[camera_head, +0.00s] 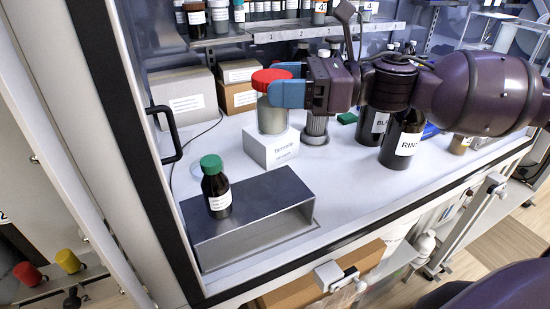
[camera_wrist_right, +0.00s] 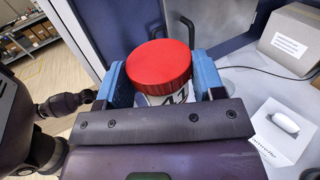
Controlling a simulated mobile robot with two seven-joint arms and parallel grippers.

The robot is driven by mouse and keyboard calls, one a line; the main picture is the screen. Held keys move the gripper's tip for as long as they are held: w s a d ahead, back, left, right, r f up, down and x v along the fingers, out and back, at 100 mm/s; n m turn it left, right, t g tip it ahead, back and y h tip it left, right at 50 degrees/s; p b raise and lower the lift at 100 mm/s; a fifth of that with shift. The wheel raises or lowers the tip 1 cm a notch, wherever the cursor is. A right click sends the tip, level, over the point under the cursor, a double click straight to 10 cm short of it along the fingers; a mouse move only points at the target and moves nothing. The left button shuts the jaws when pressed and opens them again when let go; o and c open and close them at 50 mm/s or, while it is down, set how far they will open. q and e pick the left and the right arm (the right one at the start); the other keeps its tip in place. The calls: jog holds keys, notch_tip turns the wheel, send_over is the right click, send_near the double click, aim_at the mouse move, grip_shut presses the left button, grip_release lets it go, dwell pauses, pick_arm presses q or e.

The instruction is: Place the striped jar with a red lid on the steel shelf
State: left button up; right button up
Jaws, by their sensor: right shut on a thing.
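A jar with a red lid (camera_head: 272,79) is held in my right gripper (camera_head: 277,88), whose blue fingers are closed around it just below the lid. In the right wrist view the red lid (camera_wrist_right: 158,66) sits between the two fingers (camera_wrist_right: 161,82), and dark marks show on the pale jar wall; I cannot tell the full stripe pattern. In the head view the jar looks upright, in front of the back boxes. A low steel shelf (camera_head: 262,192), open at the front, stands near the front edge. A dark green-capped bottle (camera_head: 216,186) stands on its left part. My left gripper is not seen.
A white labelled box (camera_head: 270,150) stands behind the steel shelf. Dark bottles (camera_head: 403,138) stand to the right. Cardboard boxes (camera_head: 185,92) and a raised rack of bottles (camera_head: 235,38) are at the back. The right part of the steel shelf's top is clear.

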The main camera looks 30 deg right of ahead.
aim_at(282, 133)
notch_tip(282, 133, down, 8)
jog(key=shift+f+b, duration=0.25)
jog(key=shift+b, duration=0.1)
jog(key=shift+f+b, duration=0.3)
jog(key=shift+f, duration=2.25)
jog(key=shift+f, duration=0.15)
jog(key=o, duration=1)
jog(key=shift+c, duration=0.2)
